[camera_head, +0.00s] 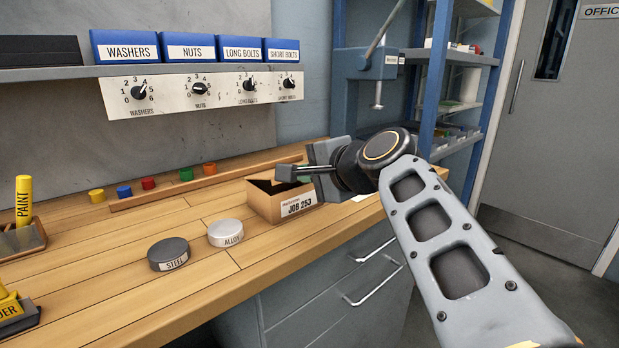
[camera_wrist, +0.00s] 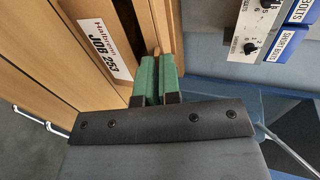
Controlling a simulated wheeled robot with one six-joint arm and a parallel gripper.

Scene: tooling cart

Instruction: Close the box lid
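The cardboard box (camera_head: 268,208), labelled JOB 253, stands on the wooden bench. Its top shows a dark opening, so it is at least partly open; my gripper hides much of the lid area. The box also shows in the wrist view (camera_wrist: 72,45), with its label at the left and a dark gap beside the fingers. My gripper (camera_head: 290,172) reaches in from the right, over the box's top.
A dark STEEL disc (camera_head: 168,254) and a silver ALLOY disc (camera_head: 225,233) lie on the bench left of the box. Several coloured pegs (camera_head: 148,183) stand behind. A press (camera_head: 368,65) stands at the back right. A dial panel (camera_head: 200,93) hangs above the bench.

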